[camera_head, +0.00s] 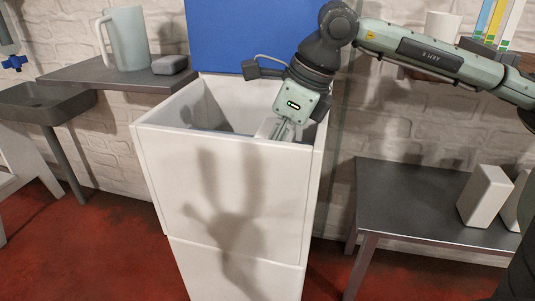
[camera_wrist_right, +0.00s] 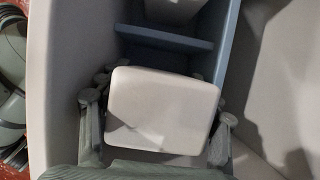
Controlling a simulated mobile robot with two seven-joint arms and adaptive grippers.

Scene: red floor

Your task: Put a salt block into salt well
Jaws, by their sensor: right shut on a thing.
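A white salt block (camera_wrist_right: 162,108) is between the two fingers of my right gripper (camera_wrist_right: 157,120), which is shut on it. In the head view the gripper (camera_head: 281,129) points down inside the open top of the white salt well (camera_head: 230,195), near its right wall, with the block (camera_head: 266,127) partly showing. In the wrist view a blue-grey divider (camera_wrist_right: 165,38) lies beyond the held block. A second white block (camera_wrist_right: 172,9) is past that divider. Whether the held block touches the bottom is hidden. My left gripper is not in view.
A blue panel (camera_head: 229,36) stands upright behind the well. Two white blocks (camera_head: 485,196) stand on a dark table (camera_head: 395,205) at the right. A pitcher (camera_head: 127,39) and a grey block (camera_head: 170,65) are on a shelf (camera_head: 105,76) at the left.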

